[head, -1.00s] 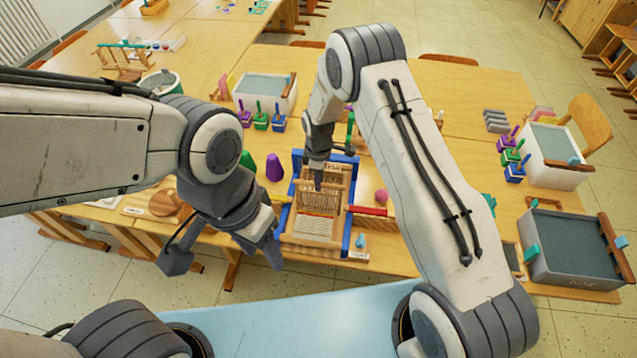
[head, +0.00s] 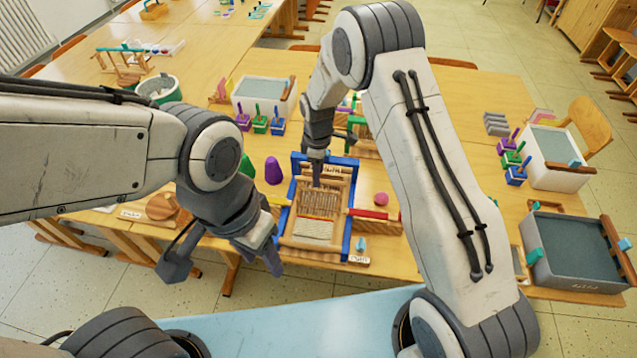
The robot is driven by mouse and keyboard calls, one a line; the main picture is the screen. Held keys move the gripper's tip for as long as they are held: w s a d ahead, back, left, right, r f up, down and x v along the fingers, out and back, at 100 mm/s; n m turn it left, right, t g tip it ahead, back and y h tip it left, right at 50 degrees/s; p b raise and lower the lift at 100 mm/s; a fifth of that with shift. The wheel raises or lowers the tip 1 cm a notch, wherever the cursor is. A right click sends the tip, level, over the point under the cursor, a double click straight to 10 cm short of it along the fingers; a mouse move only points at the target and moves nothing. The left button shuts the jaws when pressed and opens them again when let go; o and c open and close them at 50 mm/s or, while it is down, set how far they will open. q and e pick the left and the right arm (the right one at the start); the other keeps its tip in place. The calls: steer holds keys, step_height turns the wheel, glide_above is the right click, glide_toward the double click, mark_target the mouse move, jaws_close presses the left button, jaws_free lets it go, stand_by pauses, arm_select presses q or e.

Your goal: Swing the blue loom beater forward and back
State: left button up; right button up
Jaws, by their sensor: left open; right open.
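A small wooden loom with a blue frame (head: 346,238) lies on the table in the middle of the view, with pale threads and a white woven part (head: 314,229) at its near end. Wooden bars cross the loom, and which one is the beater is hard to tell. My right gripper (head: 317,183) points down over the far part of the loom, close to its bars. It is open, and I cannot tell whether it touches anything. My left gripper (head: 222,262) is open and empty, left of the loom near the table's front edge.
A purple cone (head: 273,171) and a green cone (head: 247,166) stand left of the loom. A pink ball (head: 381,198), a red bar (head: 372,214) and a small light-blue piece (head: 361,243) lie to its right.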

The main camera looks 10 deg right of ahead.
step_height(320, 180, up, 6)
steer(key=shift+s+f+b, duration=0.1)
steer(key=shift+f+b, duration=0.05)
steer(key=shift+b, duration=0.4)
steer(key=s+a+r+m, duration=0.2)
steer(key=s+a+r, duration=0.1)
steer(key=s+r, duration=0.3)
steer(key=s+a+r+m, duration=0.1)
steer(key=s+a+r, duration=0.2)
steer(key=s+r, duration=0.35)
steer(key=s+d+m, duration=0.1)
steer(key=s+m, duration=0.1)
steer(key=s, duration=0.8)
steer(key=s+d+r+m+y, duration=0.1)
steer(key=s+m, duration=0.1)
steer(key=s, duration=0.8)
steer(key=shift+d+r, duration=0.15)
steer(key=shift+d, duration=0.1)
